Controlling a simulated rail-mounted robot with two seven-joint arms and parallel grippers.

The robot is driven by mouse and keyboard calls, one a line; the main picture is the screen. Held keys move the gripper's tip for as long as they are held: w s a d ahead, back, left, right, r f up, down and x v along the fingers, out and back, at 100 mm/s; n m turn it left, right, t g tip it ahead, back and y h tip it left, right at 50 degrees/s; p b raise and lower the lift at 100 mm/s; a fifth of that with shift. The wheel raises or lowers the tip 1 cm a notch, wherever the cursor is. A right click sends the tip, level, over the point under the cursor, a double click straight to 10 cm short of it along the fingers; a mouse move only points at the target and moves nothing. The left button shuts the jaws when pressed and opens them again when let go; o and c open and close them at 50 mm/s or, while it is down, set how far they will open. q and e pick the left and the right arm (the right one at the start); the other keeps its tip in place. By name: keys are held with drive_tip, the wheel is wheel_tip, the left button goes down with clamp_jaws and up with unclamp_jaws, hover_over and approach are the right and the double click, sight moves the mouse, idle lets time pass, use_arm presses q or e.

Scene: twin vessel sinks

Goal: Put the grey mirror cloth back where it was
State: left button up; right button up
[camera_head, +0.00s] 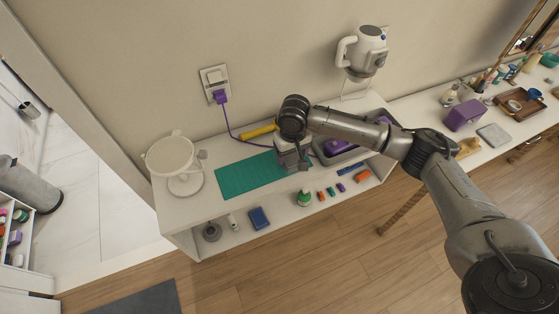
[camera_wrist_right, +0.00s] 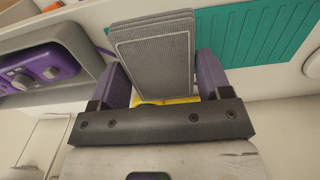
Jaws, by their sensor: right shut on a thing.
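The grey mirror cloth (camera_wrist_right: 155,58) is a folded, ribbed grey pad in the right wrist view. My right gripper (camera_wrist_right: 162,84) is shut on it, with a purple finger on either side. In the head view my right gripper (camera_head: 291,166) points down above the shelf top, at the right end of the teal mat (camera_head: 245,176); the cloth is mostly hidden there by the gripper. The mat also shows in the wrist view (camera_wrist_right: 255,40), beyond the cloth. I cannot tell the gap between cloth and surface. My left gripper is not in view.
A grey tray (camera_head: 378,151) with a purple device stands right of the gripper. A yellow object (camera_head: 258,131) lies behind the mat, near a purple cable (camera_head: 229,122) from the wall socket. A round white stand (camera_head: 170,154) is at left. Several small items sit on the lower shelf.

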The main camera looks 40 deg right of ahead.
drive_tip(key=w, duration=0.1)
drive_tip(key=w+a+f, duration=0.1)
drive_tip(key=w+f, duration=0.1)
drive_tip(key=w, duration=0.1)
drive_tip(key=shift+a+f, duration=0.15)
drive_tip(key=shift+f, duration=0.1)
drive_tip(key=shift+f+b, duration=0.5)
drive_tip(key=shift+f, duration=1.45)
drive_tip(key=shift+f, duration=0.2)
drive_tip(key=o, duration=0.9)
